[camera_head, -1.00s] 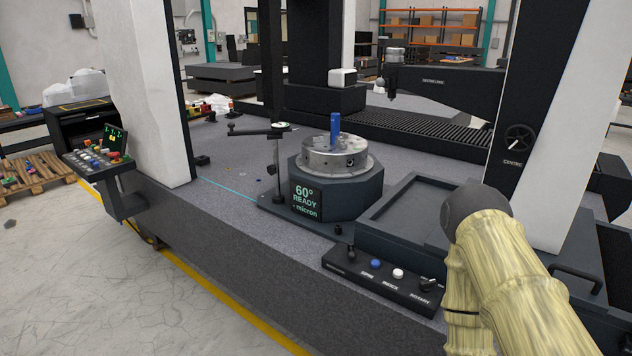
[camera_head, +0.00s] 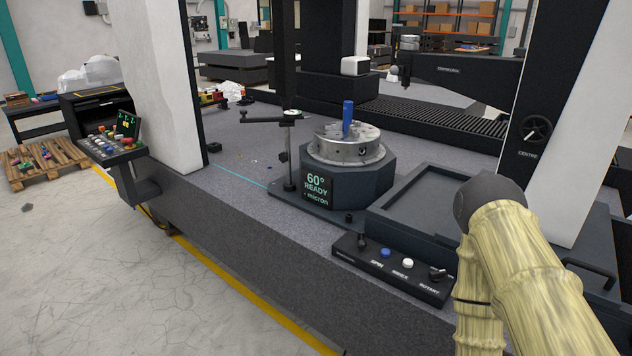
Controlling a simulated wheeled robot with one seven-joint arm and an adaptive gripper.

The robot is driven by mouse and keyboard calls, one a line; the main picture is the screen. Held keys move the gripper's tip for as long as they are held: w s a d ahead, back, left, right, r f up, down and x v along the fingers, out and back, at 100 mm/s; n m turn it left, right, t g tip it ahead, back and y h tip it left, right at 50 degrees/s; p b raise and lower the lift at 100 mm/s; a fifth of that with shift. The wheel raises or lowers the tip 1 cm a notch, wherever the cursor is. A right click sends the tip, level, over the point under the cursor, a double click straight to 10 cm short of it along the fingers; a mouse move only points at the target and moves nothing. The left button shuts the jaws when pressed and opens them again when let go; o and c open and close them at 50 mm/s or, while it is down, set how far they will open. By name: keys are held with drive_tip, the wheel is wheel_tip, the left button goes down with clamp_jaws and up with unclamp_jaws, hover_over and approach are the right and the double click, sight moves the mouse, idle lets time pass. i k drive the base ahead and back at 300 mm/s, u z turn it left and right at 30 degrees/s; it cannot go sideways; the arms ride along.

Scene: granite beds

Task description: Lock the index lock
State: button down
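A dark control panel (camera_head: 345,252) lies at the front edge of the granite bed. It carries a black lever (camera_head: 362,240), a blue button (camera_head: 386,252), a white button (camera_head: 407,263) and a black knob (camera_head: 437,273). Its labels seem to read SPIN, INDEX and ROTARY; which control is the index lock I cannot tell. Behind it, a round metal rotary table (camera_head: 340,153) with a blue pin (camera_head: 348,117) sits on a dark base. The base's display (camera_head: 316,187) reads 60° READY. My gripper is not in view.
A dark recessed tray (camera_head: 425,190) lies right of the rotary table, partly behind my arm. A dial stand (camera_head: 289,150) stands to its left. A white column (camera_head: 165,85) and a console (camera_head: 112,145) are at the left. Floor is clear at the lower left.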

sight(361, 244)
drive_tip(key=z, duration=0.05)
drive_tip(key=k, duration=0.65)
drive_tip(key=z, duration=0.75)
drive_tip(key=i, duration=1.2)
drive_tip(key=u, duration=0.45)
